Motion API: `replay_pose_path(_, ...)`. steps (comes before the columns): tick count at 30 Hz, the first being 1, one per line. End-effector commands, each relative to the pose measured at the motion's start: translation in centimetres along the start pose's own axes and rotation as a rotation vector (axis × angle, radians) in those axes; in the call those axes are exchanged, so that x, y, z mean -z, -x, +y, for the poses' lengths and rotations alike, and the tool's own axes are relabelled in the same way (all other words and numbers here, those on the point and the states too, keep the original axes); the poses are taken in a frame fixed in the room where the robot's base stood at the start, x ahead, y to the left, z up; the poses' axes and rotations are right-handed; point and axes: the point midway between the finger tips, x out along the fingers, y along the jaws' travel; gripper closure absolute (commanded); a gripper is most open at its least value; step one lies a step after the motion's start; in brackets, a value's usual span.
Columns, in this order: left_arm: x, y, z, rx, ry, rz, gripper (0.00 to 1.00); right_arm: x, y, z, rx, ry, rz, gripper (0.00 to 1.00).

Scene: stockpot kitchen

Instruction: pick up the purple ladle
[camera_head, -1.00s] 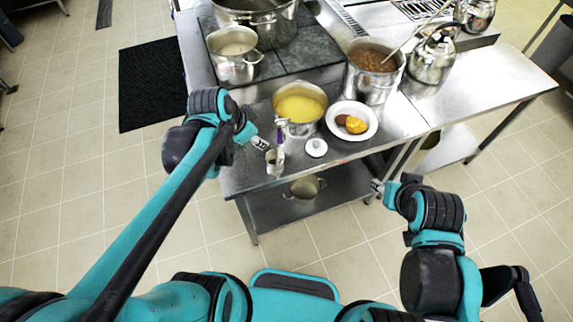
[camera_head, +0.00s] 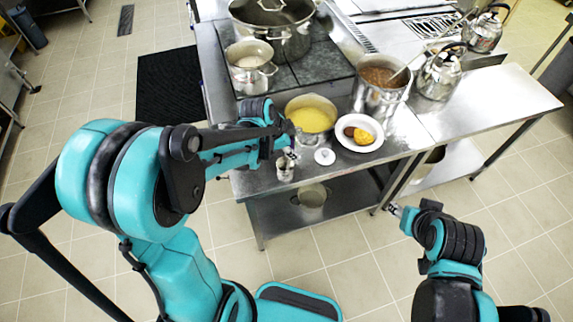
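My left gripper (camera_head: 288,157) is at the small metal cup (camera_head: 285,173) near the counter's front edge, just above its rim. The purple ladle is not clearly visible now. Its purple handle stood by this cup a second ago, and my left gripper and wrist now cover that spot. I cannot tell whether the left fingers are open or shut on the handle. My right gripper (camera_head: 396,210) is in front of the counter, over the floor and away from the cup. Its fingers are too small to read.
A pot of yellow soup (camera_head: 310,113) stands just behind the cup. A small white lid (camera_head: 325,157) and a white plate with food (camera_head: 374,143) are to the right. A brown stew pot (camera_head: 381,96) and kettles (camera_head: 440,75) stand farther right.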

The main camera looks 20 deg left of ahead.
Motion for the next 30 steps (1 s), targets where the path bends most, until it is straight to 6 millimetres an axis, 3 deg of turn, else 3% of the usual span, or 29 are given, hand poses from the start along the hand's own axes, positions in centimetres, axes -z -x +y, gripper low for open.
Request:
replay_pose_path(5, 0.0, 0.0, 0.0, 0.000, 0.000, 0.000, 0.61, 0.0, 0.0, 0.0, 0.000, 0.000, 0.000, 0.56)
replay_pose_path(10, 0.0, 0.0, 0.0, 0.000, 0.000, 0.000, 1.00, 0.0, 0.0, 0.0, 0.000, 0.000, 0.000, 0.56)
replay_pose_path(23, 0.1, 0.1, 0.0, 0.001, 0.000, 0.000, 1.00, 0.0, 0.0, 0.0, 0.000, 0.000, 0.000, 0.56)
replay_pose_path(30, 0.8, 2.0, -0.5, 0.001, 0.000, 0.000, 1.00, 0.3, 0.4, 0.0, 0.000, 0.000, 0.000, 0.56)
